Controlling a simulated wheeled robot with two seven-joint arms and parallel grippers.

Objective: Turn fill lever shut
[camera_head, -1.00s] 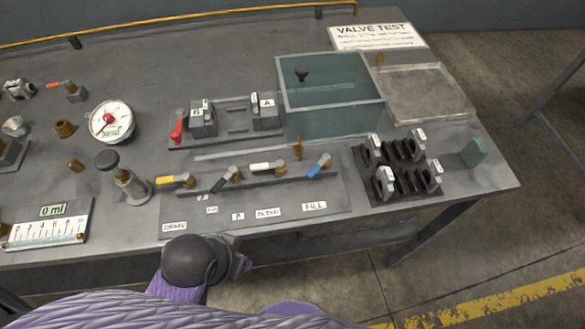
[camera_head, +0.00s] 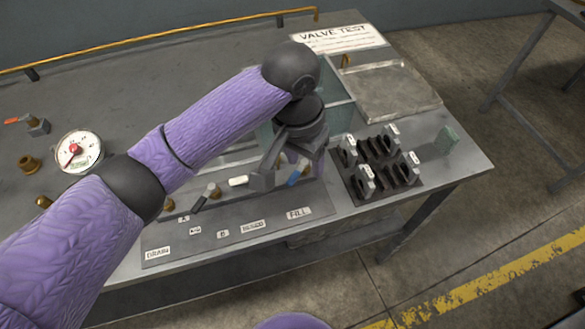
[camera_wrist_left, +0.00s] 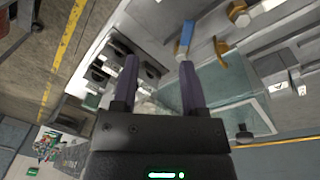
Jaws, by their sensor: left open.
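The fill lever has a blue handle (camera_head: 297,174) and stands on the valve panel above the "FILL" label (camera_head: 298,213). My left gripper (camera_head: 287,180) is over that end of the panel, open and empty, and its fingers partly hide the lever's surroundings. In the left wrist view the blue handle (camera_wrist_left: 186,37) shows just past the tip of the right-hand finger of my left gripper (camera_wrist_left: 157,62), not clearly between the fingers. I cannot tell whether they touch. My right gripper is not in view.
A white-handled lever (camera_head: 238,182) stands close left of the gripper. A dark rack (camera_head: 378,187) with several upright slots is close on the right. A glass-walled tank (camera_head: 341,116) is behind the gripper. A shallow metal tray (camera_head: 398,90) lies farther back.

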